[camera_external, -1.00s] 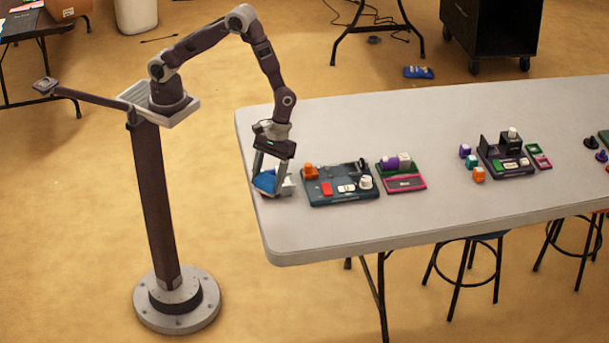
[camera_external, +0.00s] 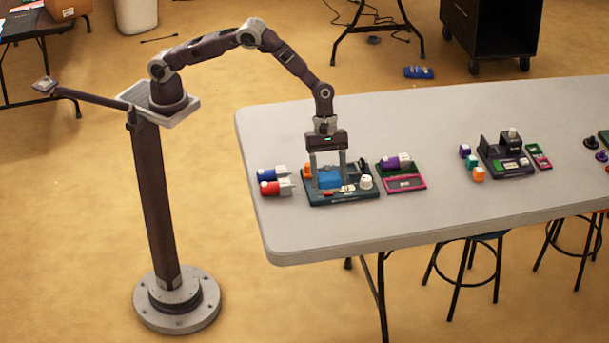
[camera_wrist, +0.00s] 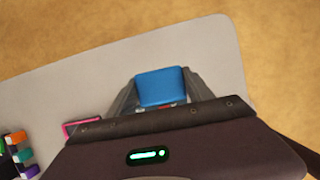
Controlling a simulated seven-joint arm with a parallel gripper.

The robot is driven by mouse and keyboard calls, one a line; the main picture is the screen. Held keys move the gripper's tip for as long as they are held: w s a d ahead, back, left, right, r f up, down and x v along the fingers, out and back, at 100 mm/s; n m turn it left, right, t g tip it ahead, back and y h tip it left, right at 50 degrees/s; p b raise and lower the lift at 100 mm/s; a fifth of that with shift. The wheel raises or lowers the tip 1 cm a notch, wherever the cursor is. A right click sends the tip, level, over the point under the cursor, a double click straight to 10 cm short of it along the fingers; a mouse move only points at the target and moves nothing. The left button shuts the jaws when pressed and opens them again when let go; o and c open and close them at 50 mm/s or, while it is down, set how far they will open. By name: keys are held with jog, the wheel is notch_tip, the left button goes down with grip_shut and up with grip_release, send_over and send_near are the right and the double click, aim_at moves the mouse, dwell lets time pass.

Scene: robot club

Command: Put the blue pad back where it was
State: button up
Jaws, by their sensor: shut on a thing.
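My gripper (camera_external: 329,172) is shut on the blue pad (camera_external: 329,178), which sits between its two fingers. In the external view the pad is over the dark teal board (camera_external: 352,197) on the table. I cannot tell if it touches the board. In the wrist view the blue pad (camera_wrist: 161,87) fills the space between the fingers and hides most of what lies below. A sliver of red shows under its edge.
On the board stand an orange piece (camera_external: 307,172) and a white knob (camera_external: 366,182). Left of it lie a blue-and-white piece (camera_external: 272,174) and a red-and-white piece (camera_external: 274,188). A green and pink tray (camera_external: 404,183) is to the right. The table front is clear.

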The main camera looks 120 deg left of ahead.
jog(key=f, duration=0.9)
jog(key=shift+w+a+f, duration=0.15)
jog(key=shift+w+f, duration=0.05)
jog(key=shift+f, duration=0.2)
jog(key=o, duration=1.3)
jog(key=shift+f, duration=0.1)
